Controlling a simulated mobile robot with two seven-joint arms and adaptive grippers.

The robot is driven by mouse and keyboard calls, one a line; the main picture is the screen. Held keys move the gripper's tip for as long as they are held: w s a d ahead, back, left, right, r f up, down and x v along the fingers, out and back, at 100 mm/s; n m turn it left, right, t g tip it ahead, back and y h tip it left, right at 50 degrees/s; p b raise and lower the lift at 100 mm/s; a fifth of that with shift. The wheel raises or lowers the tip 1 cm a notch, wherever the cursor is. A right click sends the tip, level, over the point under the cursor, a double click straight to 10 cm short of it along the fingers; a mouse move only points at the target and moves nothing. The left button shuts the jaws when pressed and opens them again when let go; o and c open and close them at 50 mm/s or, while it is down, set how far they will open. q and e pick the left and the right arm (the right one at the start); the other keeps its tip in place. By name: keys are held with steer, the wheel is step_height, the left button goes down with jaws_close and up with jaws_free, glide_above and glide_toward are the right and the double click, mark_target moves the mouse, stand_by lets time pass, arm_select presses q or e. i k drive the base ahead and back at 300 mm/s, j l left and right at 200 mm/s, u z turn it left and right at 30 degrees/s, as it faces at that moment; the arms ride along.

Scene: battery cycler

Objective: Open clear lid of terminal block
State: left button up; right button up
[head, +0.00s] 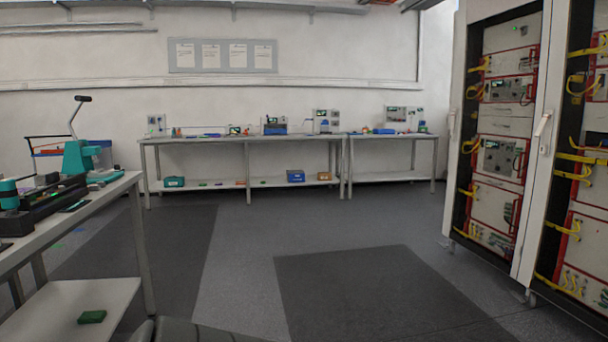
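I cannot make out a terminal block or a clear lid in the head view; at this distance any such part is too small to tell. Two tall white rack cabinets stand at the right. The nearer cabinet (582,220) and the farther cabinet (497,150) hold red-framed instrument units with yellow cables. A white door handle (542,128) sits on the frame between them. Neither of my grippers is in view.
A workbench (110,190) with black and teal equipment stands close at the left, a green box (92,317) on its lower shelf. Long benches (245,139) with small instruments line the back wall. The grey floor (245,265) between is clear, with a dark mat (385,295).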

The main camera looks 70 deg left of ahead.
mark_target(52, 177)
steer(key=j+u, duration=0.15)
steer(key=u, duration=3.65)
steer(key=i+l+u, duration=0.1)
steer(key=i+l, duration=0.15)
steer(key=i+l+u, duration=0.1)
steer(key=l, duration=0.35)
steer(key=i+l, duration=0.3)
steer(key=i+l+u, duration=0.15)
steer(key=l, duration=0.35)
steer(key=i+l+u, duration=0.1)
steer(key=i+l, duration=0.15)
steer(key=l, duration=0.15)
steer(key=i+l+u, duration=0.1)
steer(key=l, duration=0.3)
steer(key=i+l, duration=0.2)
steer(key=l, duration=0.25)
steer(key=i+l+u, duration=0.15)
steer(key=l, duration=0.3)
